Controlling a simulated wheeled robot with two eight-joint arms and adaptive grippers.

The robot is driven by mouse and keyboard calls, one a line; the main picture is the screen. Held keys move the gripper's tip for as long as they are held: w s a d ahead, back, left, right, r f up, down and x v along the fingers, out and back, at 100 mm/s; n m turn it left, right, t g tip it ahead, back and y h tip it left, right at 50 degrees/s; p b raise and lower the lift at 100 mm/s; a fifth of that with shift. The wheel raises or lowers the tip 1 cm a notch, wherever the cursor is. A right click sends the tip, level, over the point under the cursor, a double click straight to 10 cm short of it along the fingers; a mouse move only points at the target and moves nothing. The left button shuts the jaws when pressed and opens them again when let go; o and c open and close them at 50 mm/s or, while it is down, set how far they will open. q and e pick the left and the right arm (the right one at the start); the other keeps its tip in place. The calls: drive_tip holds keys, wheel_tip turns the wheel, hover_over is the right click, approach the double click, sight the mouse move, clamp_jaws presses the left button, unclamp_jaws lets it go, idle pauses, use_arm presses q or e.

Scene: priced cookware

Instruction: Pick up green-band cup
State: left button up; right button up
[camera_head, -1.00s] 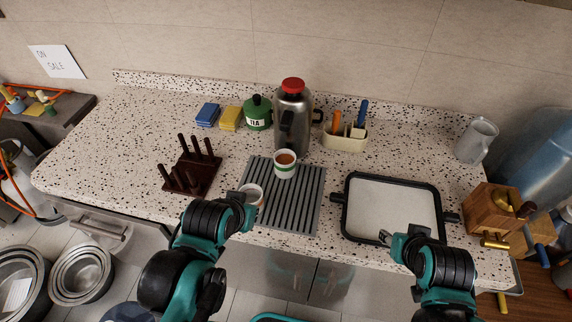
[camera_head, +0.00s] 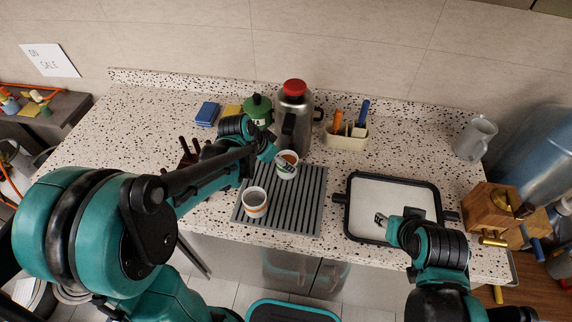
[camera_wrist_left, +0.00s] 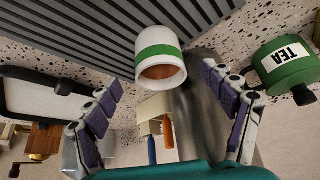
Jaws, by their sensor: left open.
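The green-band cup (camera_head: 287,170) is white with a green stripe and holds something brown. It stands on the far part of the grey ribbed mat (camera_head: 312,197). In the left wrist view the cup (camera_wrist_left: 160,48) lies ahead, between the spread fingers. My left gripper (camera_head: 283,160) is open at the cup, partly covering it in the head view; I cannot tell whether they touch. A second white cup with an orange band (camera_head: 254,202) stands at the mat's near left. My right gripper (camera_head: 382,219) is over the black-rimmed tray (camera_head: 350,205); its jaw state is unclear.
A steel flask with a red cap (camera_head: 294,105) stands just behind the cup. The green tea canister (camera_head: 259,108) is behind left, also in the wrist view (camera_wrist_left: 285,67). A utensil caddy (camera_head: 345,138) stands behind right. A peg rack is mostly hidden by my left arm.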

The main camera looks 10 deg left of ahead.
use_arm(q)
drive_tip(key=b+x, duration=0.2)
drive_tip(key=x, duration=0.5)
drive_tip(key=shift+f+b, duration=0.1)
drive_tip(key=shift+b, duration=0.2)
drive_tip(key=c, duration=1.5)
drive_tip(key=shift+r, duration=0.25)
drive_tip(key=shift+c, duration=0.4)
